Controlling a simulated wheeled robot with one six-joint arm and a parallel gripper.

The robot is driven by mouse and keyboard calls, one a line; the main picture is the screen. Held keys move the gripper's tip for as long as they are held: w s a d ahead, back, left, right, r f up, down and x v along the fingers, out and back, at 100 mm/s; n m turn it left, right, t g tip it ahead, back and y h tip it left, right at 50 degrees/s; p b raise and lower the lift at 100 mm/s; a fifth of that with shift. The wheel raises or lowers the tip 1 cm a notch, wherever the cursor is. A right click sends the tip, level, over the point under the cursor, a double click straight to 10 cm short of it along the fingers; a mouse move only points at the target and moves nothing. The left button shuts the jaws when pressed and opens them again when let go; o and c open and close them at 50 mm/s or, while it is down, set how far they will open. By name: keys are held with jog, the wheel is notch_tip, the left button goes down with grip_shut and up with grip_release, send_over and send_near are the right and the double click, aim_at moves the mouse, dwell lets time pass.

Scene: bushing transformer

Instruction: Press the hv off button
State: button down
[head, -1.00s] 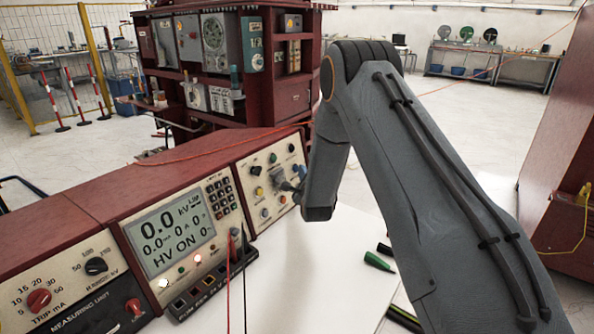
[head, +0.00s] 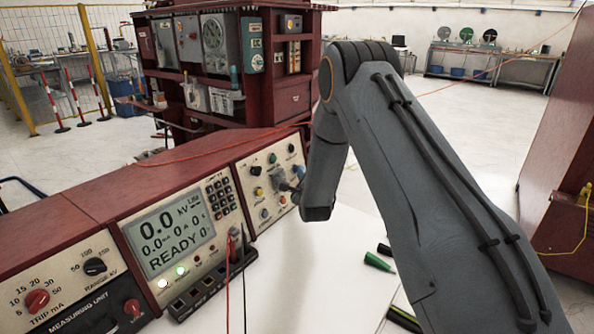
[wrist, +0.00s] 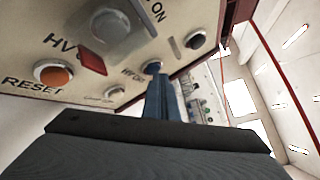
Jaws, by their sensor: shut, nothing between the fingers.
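In the wrist view, my gripper (wrist: 160,97) is shut, its narrow blue fingers pointing at the control panel. The fingertips are at or very near a small round blue-grey button (wrist: 152,67) with a partly readable "HV OFF" label beside it. I cannot tell whether they touch it. In the head view, my gripper (head: 287,187) is at the right-hand button panel (head: 246,179), partly hidden by my arm. The console display (head: 172,238) reads 0.0 kV and "READY".
Red and black leads hang before the console. A green marker (head: 378,261) lies on the white table (head: 300,275).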

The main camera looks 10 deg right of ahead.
jog(key=shift+s+d+r+p, duration=0.2)
jog(key=shift+s+d+p, duration=0.1)
jog(key=shift+s+d, duration=0.25)
jog(key=shift+s+d+r+p, duration=0.3)
jog(key=shift+s+d+p, duration=0.25)
jog(key=shift+s+d, duration=0.3)
jog(key=shift+s+d+r+p, duration=0.3)
jog(key=shift+s+d+p, duration=0.2)
jog(key=shift+s+d, duration=0.35)
dwell(0.3)
